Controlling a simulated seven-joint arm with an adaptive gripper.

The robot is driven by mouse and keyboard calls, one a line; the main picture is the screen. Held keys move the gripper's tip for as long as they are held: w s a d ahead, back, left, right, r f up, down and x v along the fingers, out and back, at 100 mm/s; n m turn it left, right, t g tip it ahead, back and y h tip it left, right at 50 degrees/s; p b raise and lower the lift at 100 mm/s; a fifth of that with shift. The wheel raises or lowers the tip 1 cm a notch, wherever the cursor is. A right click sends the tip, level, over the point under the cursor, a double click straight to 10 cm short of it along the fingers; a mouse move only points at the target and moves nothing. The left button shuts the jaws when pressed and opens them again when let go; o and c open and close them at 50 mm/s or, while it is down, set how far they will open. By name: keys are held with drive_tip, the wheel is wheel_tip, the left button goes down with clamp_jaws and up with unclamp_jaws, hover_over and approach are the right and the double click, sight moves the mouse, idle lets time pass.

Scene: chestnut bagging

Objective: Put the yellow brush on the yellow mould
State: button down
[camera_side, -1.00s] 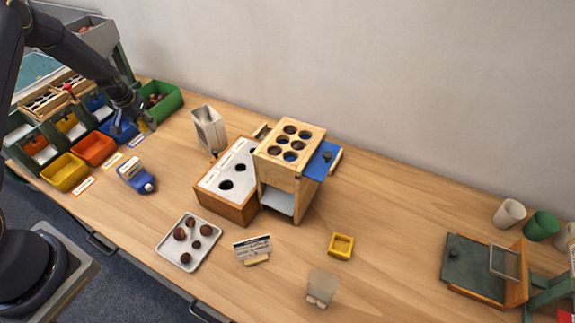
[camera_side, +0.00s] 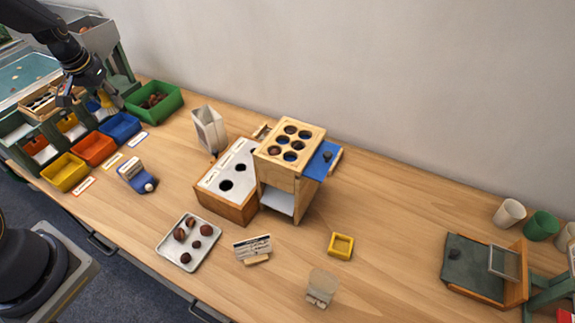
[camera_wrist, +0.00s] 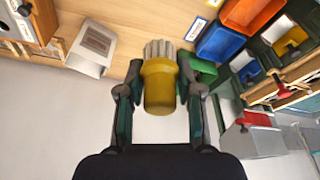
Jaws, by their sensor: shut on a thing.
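The yellow brush (camera_wrist: 159,85) is in my gripper, its yellow handle between the two fingers and its pale bristles pointing away from my wrist. My gripper (camera_wrist: 160,92) is shut on it. In the side view my gripper (camera_side: 88,82) is raised at the upper left, above the back of the coloured bins. The brush shows there as a small yellowish shape (camera_side: 106,104) below the fingers. The yellow mould (camera_side: 341,245), a small square yellow frame, lies on the table right of centre, far from my gripper. The mould is not visible in the wrist view.
A green bin (camera_side: 153,105) and blue, orange and yellow bins stand near my gripper. A metal holder (camera_side: 209,130), a wooden box (camera_side: 225,206) and a taller wooden stand (camera_side: 285,185) lie between my gripper and the mould. The table around the mould is mostly clear.

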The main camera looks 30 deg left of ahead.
drive_tip(key=shift+w+d+r, duration=0.15)
drive_tip(key=shift+d+r, duration=0.1)
drive_tip(key=shift+r, duration=0.3)
drive_tip(key=shift+w+d+r, duration=0.1)
drive_tip(key=shift+d+r, duration=0.15)
drive_tip(key=shift+r, duration=0.3)
drive_tip(key=w+d+m+h, duration=0.1)
drive_tip(key=w+d+m, duration=0.15)
drive_tip(key=d, duration=0.75)
drive_tip(key=w+d+m+h, duration=0.15)
drive_tip(key=d+m, duration=0.25)
drive_tip(key=d, duration=0.5)
drive_tip(key=w+d+m, duration=0.2)
drive_tip(key=d+m, duration=0.2)
drive_tip(key=d, duration=0.6)
drive_tip(key=s+d+m+g+h, duration=0.1)
drive_tip(key=s+d+m, duration=0.5)
drive_tip(key=d, duration=0.7)
drive_tip(key=s+d+m+g+h, duration=0.15)
drive_tip(key=s+d+m, duration=0.25)
drive_tip(key=s+d, duration=0.65)
hover_over(348, 246)
drive_tip(key=a, duration=0.1)
drive_tip(key=shift+y, duration=0.3)
drive_tip(key=f, duration=2)
drive_tip(key=shift+s+f, duration=0.25)
drive_tip(key=shift+f, duration=0.1)
drive_tip(key=shift+w+f, duration=0.15)
drive_tip(key=shift+f, duration=1.6)
